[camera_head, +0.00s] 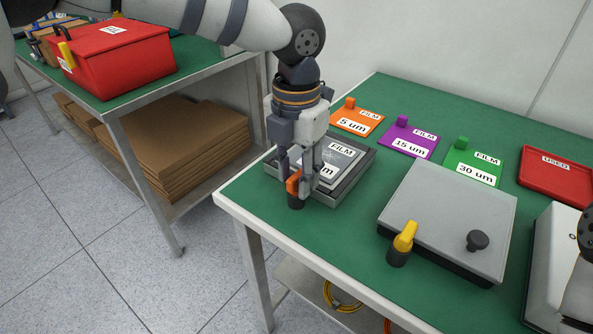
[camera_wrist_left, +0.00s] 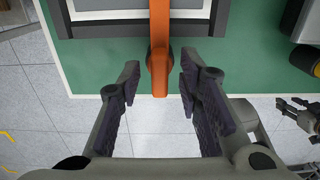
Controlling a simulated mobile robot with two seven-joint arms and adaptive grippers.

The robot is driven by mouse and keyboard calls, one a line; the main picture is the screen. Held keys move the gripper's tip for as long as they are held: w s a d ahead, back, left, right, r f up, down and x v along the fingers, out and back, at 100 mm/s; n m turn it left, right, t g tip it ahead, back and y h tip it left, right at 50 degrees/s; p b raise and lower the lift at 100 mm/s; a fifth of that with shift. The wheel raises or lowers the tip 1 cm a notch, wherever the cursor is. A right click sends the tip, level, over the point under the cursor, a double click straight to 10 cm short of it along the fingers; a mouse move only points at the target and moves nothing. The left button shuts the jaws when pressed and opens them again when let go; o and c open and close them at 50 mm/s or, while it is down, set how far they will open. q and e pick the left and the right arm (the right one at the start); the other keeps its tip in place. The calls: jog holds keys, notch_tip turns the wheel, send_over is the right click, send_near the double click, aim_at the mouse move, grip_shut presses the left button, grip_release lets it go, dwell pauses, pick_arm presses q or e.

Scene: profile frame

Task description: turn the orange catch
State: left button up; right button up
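The orange catch (camera_head: 293,183) sits on a dark round post at the front left corner of the grey tray (camera_head: 350,188). In the left wrist view the catch (camera_wrist_left: 160,72) is a long orange bar running from the tray's edge towards me. My left gripper (camera_head: 296,186) points down over it. Its fingers (camera_wrist_left: 158,84) are open, one on each side of the bar, with visible gaps. Part of the catch is hidden by the fingers in the head view. My right gripper (camera_wrist_left: 299,110) shows small at the right edge of the left wrist view, too small to judge.
A grey lidded box (camera_head: 447,215) with a black knob and a yellow catch (camera_head: 404,241) stands to the right. Orange, purple and green film cards (camera_head: 474,165) lie behind. A red USED tray (camera_head: 557,178) is at the far right. The table's front edge is close to the orange catch.

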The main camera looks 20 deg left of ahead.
pick_arm(q)
grip_shut()
jog(key=shift+m, duration=0.3)
pick_arm(e)
jog(key=shift+w+r, duration=0.15)
pick_arm(q)
jog(key=shift+r+m+p, duration=0.15)
jog(key=shift+m+p, duration=0.3)
jog(key=shift+m, duration=0.55)
jog(key=m, duration=0.2)
jog(key=shift+m, duration=0.3)
jog(key=m, duration=0.5)
jog(key=shift+p, duration=0.3)
jog(key=m, duration=0.5)
pick_arm(e)
jog(key=shift+w+r+t, duration=0.4)
jog(key=shift+w+r, duration=0.3)
jog(key=shift+w, duration=0.05)
pick_arm(q)
jog(key=shift+m, duration=0.5)
